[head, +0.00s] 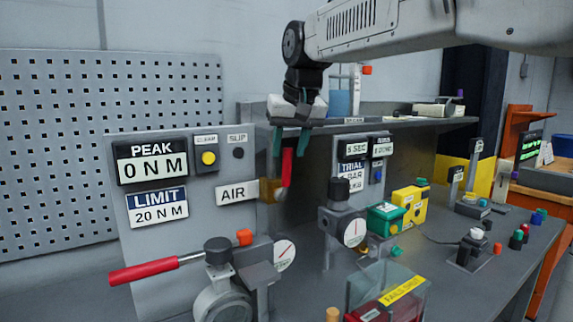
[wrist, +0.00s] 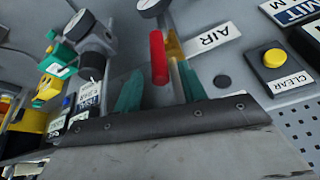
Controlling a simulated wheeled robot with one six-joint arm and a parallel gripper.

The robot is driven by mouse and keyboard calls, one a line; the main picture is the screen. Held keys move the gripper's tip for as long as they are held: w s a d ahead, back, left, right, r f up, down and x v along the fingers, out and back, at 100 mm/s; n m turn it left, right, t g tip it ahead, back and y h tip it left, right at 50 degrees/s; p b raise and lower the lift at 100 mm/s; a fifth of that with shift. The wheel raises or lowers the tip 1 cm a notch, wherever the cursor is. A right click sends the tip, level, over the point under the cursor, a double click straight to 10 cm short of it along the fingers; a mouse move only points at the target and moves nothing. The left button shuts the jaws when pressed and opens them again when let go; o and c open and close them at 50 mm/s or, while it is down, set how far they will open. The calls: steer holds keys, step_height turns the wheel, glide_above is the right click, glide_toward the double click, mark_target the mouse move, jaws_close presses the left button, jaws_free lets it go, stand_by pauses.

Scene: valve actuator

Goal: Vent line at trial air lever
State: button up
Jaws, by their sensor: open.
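The air lever (head: 286,168) has a red grip and stands roughly upright beside a brass valve body (head: 268,190), just right of the AIR label (head: 237,192). My gripper (head: 290,143) is open and points down from above, its teal fingertips spread on either side of the lever's upper end. In the wrist view the red lever (wrist: 158,57) shows between the fingertips of my gripper (wrist: 160,90), with a visible gap to each. Whether the fingertips overlap the grip in depth is not clear. The TRIAL display (head: 351,177) is right of the lever, partly hidden.
A shelf (head: 400,123) runs close behind and beside my gripper. A pressure regulator with a gauge (head: 352,232) stands right of the lever. A red-handled wrench (head: 145,272) and another gauge (head: 284,254) are below left. The panel carries a yellow CLEAR button (head: 208,158).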

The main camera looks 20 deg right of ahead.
mark_target(286, 164)
steer(key=x, duration=0.5)
steer(key=shift+f, duration=0.1)
jaws_close()
